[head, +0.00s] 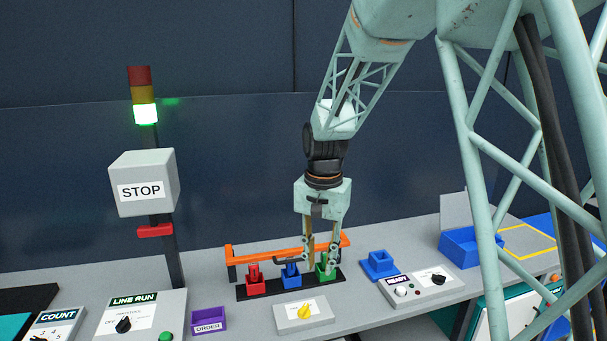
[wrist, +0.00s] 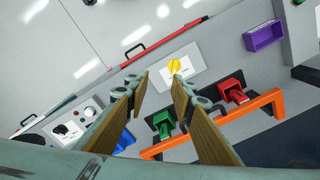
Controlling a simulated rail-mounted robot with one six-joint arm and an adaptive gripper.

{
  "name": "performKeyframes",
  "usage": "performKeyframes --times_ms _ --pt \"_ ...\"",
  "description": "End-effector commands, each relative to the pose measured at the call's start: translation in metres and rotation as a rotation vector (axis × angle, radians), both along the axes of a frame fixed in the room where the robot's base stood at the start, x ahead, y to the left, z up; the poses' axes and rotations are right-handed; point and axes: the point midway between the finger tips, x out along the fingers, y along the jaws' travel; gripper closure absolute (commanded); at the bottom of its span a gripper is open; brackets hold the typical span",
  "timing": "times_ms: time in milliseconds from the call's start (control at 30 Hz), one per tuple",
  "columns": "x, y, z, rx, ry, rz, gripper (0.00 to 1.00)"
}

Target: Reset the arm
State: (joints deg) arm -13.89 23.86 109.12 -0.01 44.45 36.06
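My gripper (head: 320,262) points down over the right part of a row of coloured levers in the head view. Its two fingers (wrist: 160,82) stand apart in the wrist view, with nothing between them. The green lever (wrist: 163,122) shows beside the fingers, and the red lever (wrist: 232,88) is further right. The blue lever (head: 290,273) stands between them in the head view and is mostly hidden by a finger in the wrist view. I cannot tell whether the gripper touches the green lever.
An orange bar (head: 236,261) runs behind the levers, close to my gripper. A yellow knob (head: 304,312) is in front. A blue holder (head: 380,266) and a READY panel (head: 415,299) stand to the right. A STOP box (head: 141,191) on a post and a purple ORDER tray (head: 209,326) are left.

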Motion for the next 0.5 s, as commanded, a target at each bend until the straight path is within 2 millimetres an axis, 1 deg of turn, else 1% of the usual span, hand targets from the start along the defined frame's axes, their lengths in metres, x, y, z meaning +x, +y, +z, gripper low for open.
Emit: performKeyframes --times_ms 100,500 --pt "-0.013 -0.010 0.017 0.002 -0.014 0.015 0.77" --pt "-0.061 -0.042 0.066 0.004 -0.052 0.067 0.77"
